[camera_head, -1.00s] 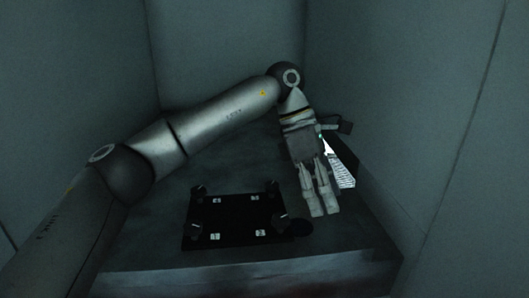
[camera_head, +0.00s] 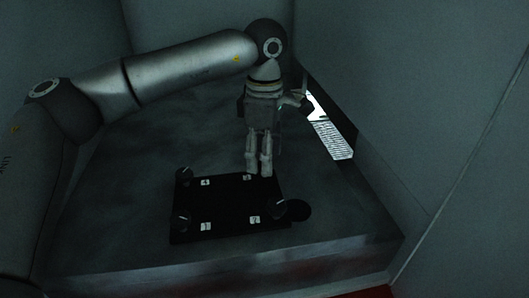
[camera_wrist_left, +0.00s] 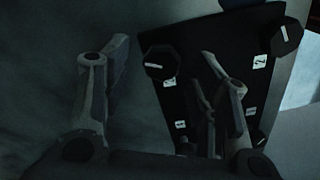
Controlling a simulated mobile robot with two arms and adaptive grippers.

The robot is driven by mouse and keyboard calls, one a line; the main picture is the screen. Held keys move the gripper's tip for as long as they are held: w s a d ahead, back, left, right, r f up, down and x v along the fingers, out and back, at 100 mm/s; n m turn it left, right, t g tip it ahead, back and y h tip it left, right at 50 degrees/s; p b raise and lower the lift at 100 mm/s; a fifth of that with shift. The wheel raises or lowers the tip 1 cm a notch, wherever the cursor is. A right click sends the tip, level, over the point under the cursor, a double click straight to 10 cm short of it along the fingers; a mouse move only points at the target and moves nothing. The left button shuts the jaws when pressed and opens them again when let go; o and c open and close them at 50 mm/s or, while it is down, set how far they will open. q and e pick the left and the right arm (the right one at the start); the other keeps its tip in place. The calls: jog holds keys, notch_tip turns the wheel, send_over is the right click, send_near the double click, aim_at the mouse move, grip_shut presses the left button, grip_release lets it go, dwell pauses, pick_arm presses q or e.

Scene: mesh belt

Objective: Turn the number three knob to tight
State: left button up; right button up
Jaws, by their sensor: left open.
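A black panel (camera_head: 228,205) lies on the table, with dark knobs near its corners and small white number labels. The far right knob is hidden behind my left gripper (camera_head: 260,173), which points down at that corner, open. In the left wrist view the fingers (camera_wrist_left: 164,50) are apart, with one knob (camera_wrist_left: 162,64) seen between them and another knob (camera_wrist_left: 286,37) to the right. The label digits are too small to read surely. My right gripper is not in view.
The panel lies on a dark grey table (camera_head: 110,215) between grey walls. A bright mesh strip (camera_head: 330,138) is at the right back. The table left of the panel is clear.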

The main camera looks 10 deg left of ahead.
pick_arm(q)
jog(key=shift+f, duration=0.35)
jog(key=shift+s+d+f, duration=0.1)
jog(key=shift+f, duration=0.1)
jog(key=shift+c, duration=1)
jog(key=c, duration=0.8)
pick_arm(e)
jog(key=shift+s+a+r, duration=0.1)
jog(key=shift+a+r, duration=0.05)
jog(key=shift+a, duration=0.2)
